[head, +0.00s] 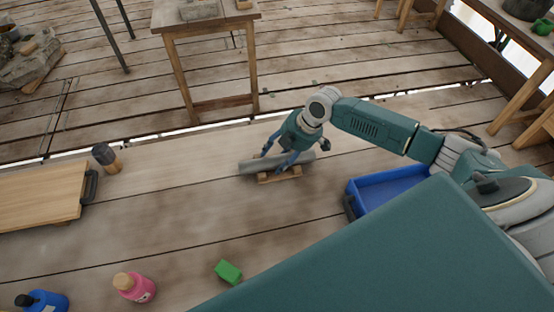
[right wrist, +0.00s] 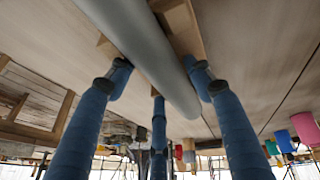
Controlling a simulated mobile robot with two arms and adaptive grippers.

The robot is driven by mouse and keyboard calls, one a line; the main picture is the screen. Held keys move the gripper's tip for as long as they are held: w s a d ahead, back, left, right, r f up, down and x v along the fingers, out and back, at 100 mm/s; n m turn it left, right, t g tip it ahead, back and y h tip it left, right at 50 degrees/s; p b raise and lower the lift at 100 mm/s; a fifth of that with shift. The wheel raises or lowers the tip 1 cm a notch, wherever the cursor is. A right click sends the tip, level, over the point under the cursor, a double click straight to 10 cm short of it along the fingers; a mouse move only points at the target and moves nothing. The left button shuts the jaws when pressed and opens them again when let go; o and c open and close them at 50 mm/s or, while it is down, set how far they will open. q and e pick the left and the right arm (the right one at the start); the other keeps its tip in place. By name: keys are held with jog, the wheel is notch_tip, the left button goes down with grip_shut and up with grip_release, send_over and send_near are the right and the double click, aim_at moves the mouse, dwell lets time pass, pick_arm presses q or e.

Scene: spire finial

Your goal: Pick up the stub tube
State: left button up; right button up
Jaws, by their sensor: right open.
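The stub tube (head: 250,167) is a plain grey cylinder lying on its side across a small wooden cradle (head: 280,177) on the plank surface. In the right wrist view the tube (right wrist: 150,55) runs diagonally across the top, with the wooden cradle (right wrist: 178,22) behind it. My right gripper (head: 281,159) is over the tube from above, its blue fingers open on either side of it. In the right wrist view the gripper (right wrist: 160,85) has fingertips close to the tube; I cannot tell if they touch it. My left gripper is not in view.
A blue tray (head: 352,199) stands right of the cradle, partly hidden by my arm. A mallet (head: 106,157) and a wooden board (head: 40,196) are at left. A green block (head: 228,272), pink bottle (head: 135,288) and blue bottle (head: 45,301) are in front. Planks between are clear.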

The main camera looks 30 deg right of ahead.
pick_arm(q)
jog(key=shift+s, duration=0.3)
pick_arm(e)
jog(key=shift+r, duration=0.1)
jog(key=c, duration=1.1)
